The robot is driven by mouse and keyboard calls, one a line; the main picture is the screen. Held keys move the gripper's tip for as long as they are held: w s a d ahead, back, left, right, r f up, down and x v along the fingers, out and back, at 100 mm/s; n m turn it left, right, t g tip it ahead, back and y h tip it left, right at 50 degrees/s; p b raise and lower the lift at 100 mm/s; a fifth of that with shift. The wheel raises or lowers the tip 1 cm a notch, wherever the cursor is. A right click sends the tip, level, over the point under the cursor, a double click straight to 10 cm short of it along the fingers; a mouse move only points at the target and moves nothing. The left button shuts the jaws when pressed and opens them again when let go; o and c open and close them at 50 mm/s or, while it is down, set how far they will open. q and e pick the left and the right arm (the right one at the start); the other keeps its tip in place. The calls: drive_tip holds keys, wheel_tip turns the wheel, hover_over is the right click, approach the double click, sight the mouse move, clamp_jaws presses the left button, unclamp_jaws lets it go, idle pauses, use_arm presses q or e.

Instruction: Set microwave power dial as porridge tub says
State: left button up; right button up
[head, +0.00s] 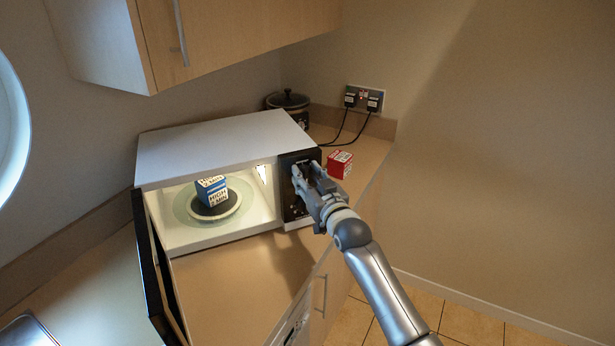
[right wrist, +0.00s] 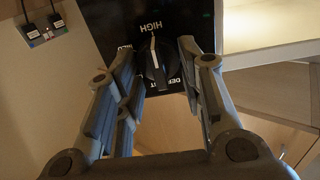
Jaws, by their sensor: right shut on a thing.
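The microwave (head: 210,146) stands on the counter with its door (head: 150,265) open to the left. A blue and white block-shaped tub (head: 211,190) sits on the lit turntable inside; its label reads "HIGH 2 MIN". The black power dial (right wrist: 155,66) is on the dark control panel, and its white pointer line points at the word HIGH. My right gripper (head: 308,178) is at the panel, its fingers (right wrist: 157,70) on either side of the dial and shut on it. In the head view the gripper hides the dial. My left gripper is not in view.
A red and white box (head: 340,164) stands on the counter right of the microwave; its text is too small to read. A dark lidded pot (head: 288,101) stands behind, near a wall socket (head: 364,98) with two plugs. Wooden cupboards (head: 235,30) hang above.

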drive_tip(key=o, duration=0.9)
drive_tip(key=shift+o, duration=0.2)
drive_tip(key=v, duration=1.2)
drive_tip(key=shift+f, duration=0.1)
